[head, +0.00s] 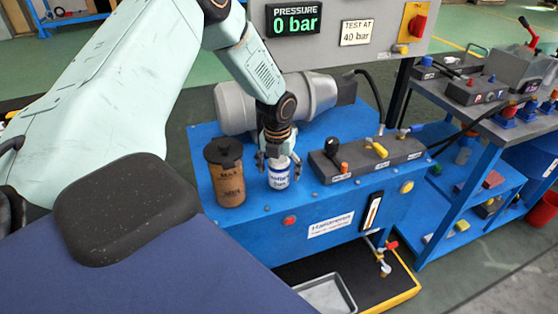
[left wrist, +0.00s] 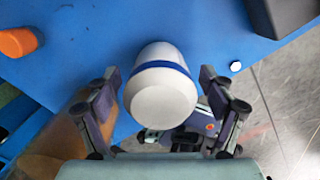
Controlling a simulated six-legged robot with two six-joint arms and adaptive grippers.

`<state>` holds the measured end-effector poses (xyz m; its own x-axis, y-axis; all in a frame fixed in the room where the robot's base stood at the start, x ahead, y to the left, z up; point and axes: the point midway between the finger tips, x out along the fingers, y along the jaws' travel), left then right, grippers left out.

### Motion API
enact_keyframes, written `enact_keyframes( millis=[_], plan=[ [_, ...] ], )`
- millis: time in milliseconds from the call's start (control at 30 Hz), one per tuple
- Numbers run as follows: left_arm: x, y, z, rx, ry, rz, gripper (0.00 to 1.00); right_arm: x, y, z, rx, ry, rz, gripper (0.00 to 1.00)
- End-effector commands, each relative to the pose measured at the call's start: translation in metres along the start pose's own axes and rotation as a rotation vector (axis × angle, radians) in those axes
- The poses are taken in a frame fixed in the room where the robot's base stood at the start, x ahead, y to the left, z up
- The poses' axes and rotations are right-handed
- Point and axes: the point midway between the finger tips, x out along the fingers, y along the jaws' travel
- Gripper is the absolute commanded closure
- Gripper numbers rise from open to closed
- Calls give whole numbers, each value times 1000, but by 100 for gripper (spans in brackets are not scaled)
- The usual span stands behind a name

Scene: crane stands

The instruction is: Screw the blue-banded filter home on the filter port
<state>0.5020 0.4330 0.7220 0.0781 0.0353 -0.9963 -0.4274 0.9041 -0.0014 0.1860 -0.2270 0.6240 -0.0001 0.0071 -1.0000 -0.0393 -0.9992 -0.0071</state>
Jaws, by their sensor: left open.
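The blue-banded filter (head: 279,177) is a white canister with a blue band and blue lettering. It stands on the blue hydraulic unit (head: 255,207), between the amber cylinder and the valve block. In the left wrist view the filter (left wrist: 160,95) shows its white end, with the blue band beyond it. My left gripper (head: 277,155) is above the filter in the head view. In the left wrist view its two fingers (left wrist: 160,90) are open, one on each side of the filter, with gaps visible. The filter port is hidden. My right gripper is not in view.
An amber cylinder with a dark cap (head: 226,172) stands close left of the filter. A grey motor (head: 275,103) lies behind. A valve block (head: 365,157) with coloured knobs is to the right. A metal tray (head: 328,294) lies below in front.

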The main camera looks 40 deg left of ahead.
Motion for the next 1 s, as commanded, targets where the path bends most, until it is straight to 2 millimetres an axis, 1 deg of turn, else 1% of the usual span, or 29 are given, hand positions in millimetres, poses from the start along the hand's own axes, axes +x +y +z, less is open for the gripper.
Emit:
enact_keyframes(
  millis=[33, 100, 567, 867, 1000],
  plan=[
    [-7, 0, 0, 0, -1, -1, 18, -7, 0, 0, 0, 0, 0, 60],
    [-12, 0, 0, 0, -1, -1, 18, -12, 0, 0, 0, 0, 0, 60],
    [-43, 0, 0, 0, 0, -1, 18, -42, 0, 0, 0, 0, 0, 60],
    [-43, 0, 0, 0, 0, -1, 18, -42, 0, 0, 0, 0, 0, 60],
    [-48, 0, 1, 0, -1, -1, 18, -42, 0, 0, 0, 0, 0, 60]
  ],
)
